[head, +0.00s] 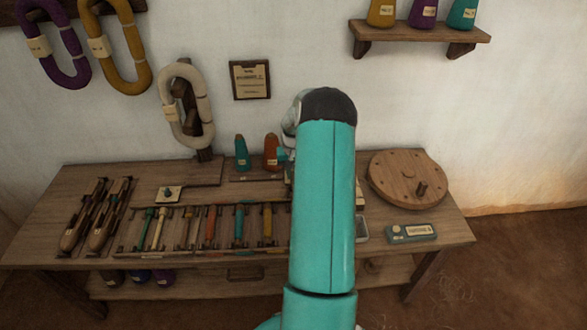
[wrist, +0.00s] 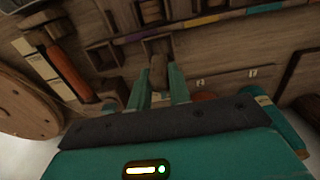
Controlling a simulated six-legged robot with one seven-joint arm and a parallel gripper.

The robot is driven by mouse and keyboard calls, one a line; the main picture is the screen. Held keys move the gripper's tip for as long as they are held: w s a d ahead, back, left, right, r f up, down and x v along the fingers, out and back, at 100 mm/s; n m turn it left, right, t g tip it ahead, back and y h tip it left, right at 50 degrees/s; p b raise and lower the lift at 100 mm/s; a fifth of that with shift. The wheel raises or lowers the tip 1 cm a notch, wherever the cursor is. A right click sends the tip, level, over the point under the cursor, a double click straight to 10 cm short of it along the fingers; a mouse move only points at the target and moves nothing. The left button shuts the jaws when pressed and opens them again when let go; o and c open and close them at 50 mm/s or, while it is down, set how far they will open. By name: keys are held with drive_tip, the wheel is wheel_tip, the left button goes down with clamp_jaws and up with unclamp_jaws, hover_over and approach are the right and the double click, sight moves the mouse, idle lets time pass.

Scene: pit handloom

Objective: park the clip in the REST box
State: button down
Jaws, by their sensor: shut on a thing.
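In the wrist view, my gripper (wrist: 156,88) has its two teal fingers closed on a small brown wooden piece, which looks like the clip (wrist: 158,70). The clip projects from between the fingertips toward a small square wooden box (wrist: 151,44); I cannot tell whether it touches or overlaps the box. Another square box (wrist: 101,58) lies to its left. No REST lettering is legible, so I cannot tell which box is REST. In the head view my teal arm hides the gripper, the clip and the boxes.
The wooden bench (head: 455,228) bears a bobbin rack (head: 125,245), shuttles (head: 82,226) at the left, a teal cone (head: 242,155) and an orange cone (head: 271,155) at the back. A round wooden wheel (head: 395,180) and a labelled blue device (head: 398,236) stand right of my arm.

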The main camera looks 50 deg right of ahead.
drive_tip(key=shift+f, duration=2.75)
drive_tip(key=c, duration=0.9)
unclamp_jaws()
drive_tip(key=shift+r, duration=4)
drive_tip(key=shift+r, duration=0.1)
